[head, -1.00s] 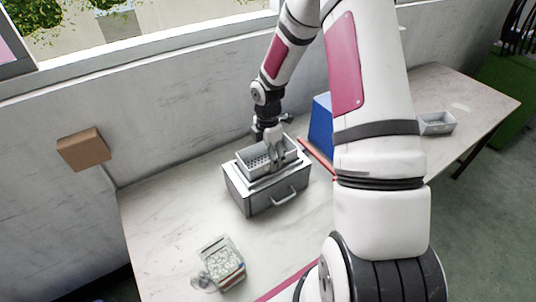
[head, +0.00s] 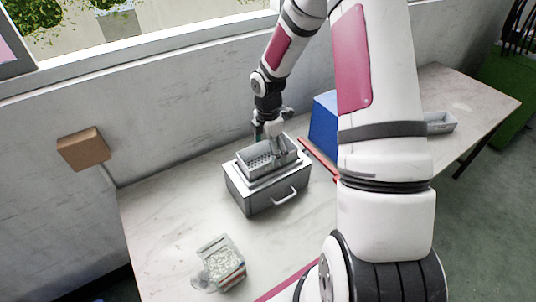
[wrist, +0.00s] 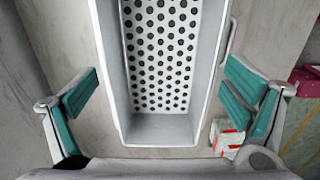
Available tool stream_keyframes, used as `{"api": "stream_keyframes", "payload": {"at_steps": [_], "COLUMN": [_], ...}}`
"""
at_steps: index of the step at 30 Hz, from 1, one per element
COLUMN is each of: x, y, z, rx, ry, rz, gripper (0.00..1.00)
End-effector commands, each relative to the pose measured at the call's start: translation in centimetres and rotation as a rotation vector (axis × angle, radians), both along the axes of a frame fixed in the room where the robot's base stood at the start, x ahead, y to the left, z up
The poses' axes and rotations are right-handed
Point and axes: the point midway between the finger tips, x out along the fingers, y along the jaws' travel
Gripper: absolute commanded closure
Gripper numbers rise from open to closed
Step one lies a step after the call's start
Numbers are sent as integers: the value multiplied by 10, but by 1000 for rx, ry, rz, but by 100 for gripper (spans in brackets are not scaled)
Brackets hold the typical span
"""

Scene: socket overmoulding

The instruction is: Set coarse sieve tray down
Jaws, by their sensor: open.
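The coarse sieve tray (head: 246,160) is a light grey rectangular tray with a perforated floor. It sits on top of a metal box with a front handle (head: 262,196). In the wrist view the tray (wrist: 162,128) runs away from me, its round holes clearly visible. My gripper (wrist: 163,105) is open, with one teal-padded finger on each side of the tray and a gap to both walls. In the head view my gripper (head: 270,142) is at the tray, pointing down; its fingertips are partly hidden there.
A clear container of pale pellets (head: 222,262) stands at the table's front. A blue block (head: 323,125) stands right of the box, partly behind my arm. Another grey tray (head: 440,122) lies at the far right. The table left of the box is clear.

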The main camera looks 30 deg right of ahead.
Motion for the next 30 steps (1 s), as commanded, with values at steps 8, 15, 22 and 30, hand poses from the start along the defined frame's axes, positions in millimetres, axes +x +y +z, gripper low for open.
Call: {"api": "stream_keyframes", "payload": {"at_steps": [8,15,22,30], "x": [1,0,-6,-48], "y": [-1,0,7,43], "z": [60,92,119,208], "rx": [-2,-1,-29,-113], "ry": [-4,-2,-13,-122], "rz": [-3,-2,-61,-429], "gripper": [5,5,5,5]}}
